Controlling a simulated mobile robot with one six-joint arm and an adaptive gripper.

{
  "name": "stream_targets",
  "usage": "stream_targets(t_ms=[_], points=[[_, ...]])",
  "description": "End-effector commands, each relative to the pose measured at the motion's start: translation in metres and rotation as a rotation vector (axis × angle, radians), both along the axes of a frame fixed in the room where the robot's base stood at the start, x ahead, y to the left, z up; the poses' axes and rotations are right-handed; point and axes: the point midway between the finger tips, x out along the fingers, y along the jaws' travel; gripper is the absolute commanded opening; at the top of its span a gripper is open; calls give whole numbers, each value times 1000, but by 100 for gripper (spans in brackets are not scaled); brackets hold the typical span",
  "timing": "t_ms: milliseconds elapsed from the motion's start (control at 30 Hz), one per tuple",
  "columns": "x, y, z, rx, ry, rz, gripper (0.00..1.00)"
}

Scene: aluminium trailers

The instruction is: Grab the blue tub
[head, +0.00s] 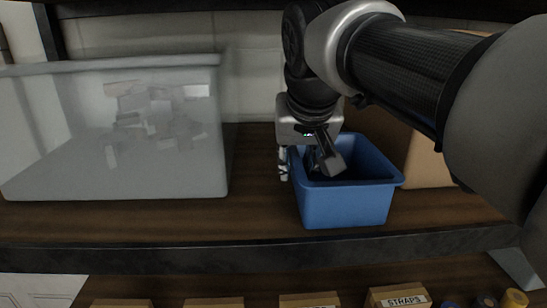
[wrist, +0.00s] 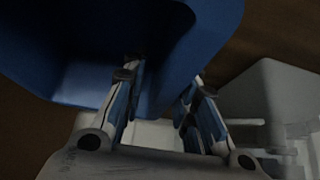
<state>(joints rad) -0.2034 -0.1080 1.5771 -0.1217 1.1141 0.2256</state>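The blue tub (head: 345,207) stands upright on the wooden shelf, right of centre in the head view. My gripper (head: 304,168) is at the tub's left wall from above, one finger outside to the left and the other over the inside. In the wrist view the tub (wrist: 205,38) fills the upper left, close to my gripper (wrist: 160,88). The two fingers are spread apart, with the tub's wall seeming to lie between them. Whether either finger touches the wall cannot be told. My arm hides part of the tub's rear rim.
A large translucent bin (head: 60,160) with pale pieces inside stands to the left, with a narrow strip of free shelf (head: 255,195) between. A cardboard box (head: 432,158) stands close behind the tub on the right. Labelled boxes (head: 398,298) sit below the shelf's front edge (head: 200,258).

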Motion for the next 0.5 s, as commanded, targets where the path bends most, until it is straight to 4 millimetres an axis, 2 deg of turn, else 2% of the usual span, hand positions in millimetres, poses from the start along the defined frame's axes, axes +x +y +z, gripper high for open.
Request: stream_targets(t_ms=[100, 200, 433, 500], points=[[8, 0, -15, -1, 3, -1, 27], [12, 0, -20, 0, 1, 0, 27], [13, 0, -21, 0, 0, 0, 27], [13, 0, -21, 0, 0, 0, 23]])
